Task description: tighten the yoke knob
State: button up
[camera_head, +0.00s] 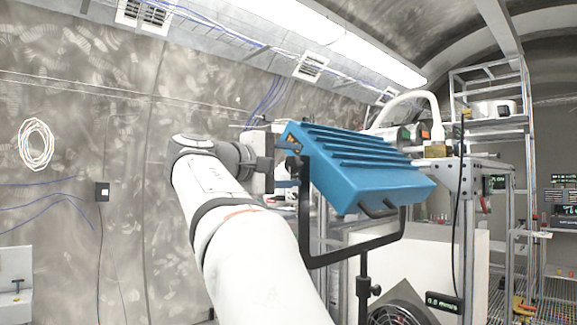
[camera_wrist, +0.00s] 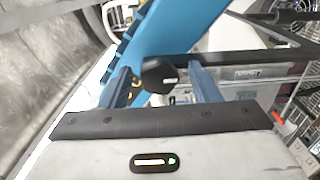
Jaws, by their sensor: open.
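A blue ribbed lamp housing (camera_head: 360,165) sits tilted in a black yoke (camera_head: 306,215) on a stand. It also fills the upper middle of the wrist view (camera_wrist: 180,32). The dark yoke knob (camera_wrist: 160,76) shows in the wrist view with a small light mark on its face. My gripper (camera_wrist: 160,70) is open, one finger on each side of the knob, with visible gaps to both. In the head view my gripper (camera_head: 272,164) is at the lamp's left side, beside the yoke's upper end. The knob is small and partly hidden there.
The lamp's stand post (camera_head: 363,290) rises in front of a white box with a fan (camera_head: 400,316). A metal frame bench (camera_head: 468,190) stands to the right, a shelf rack (camera_head: 490,110) behind it. The tunnel wall with a coiled cable (camera_head: 36,144) is at left.

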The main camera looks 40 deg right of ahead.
jog(key=a+b, duration=0.1)
jog(key=a, duration=0.6)
jog(key=shift+s+a, duration=0.3)
jog(key=shift+a, duration=0.05)
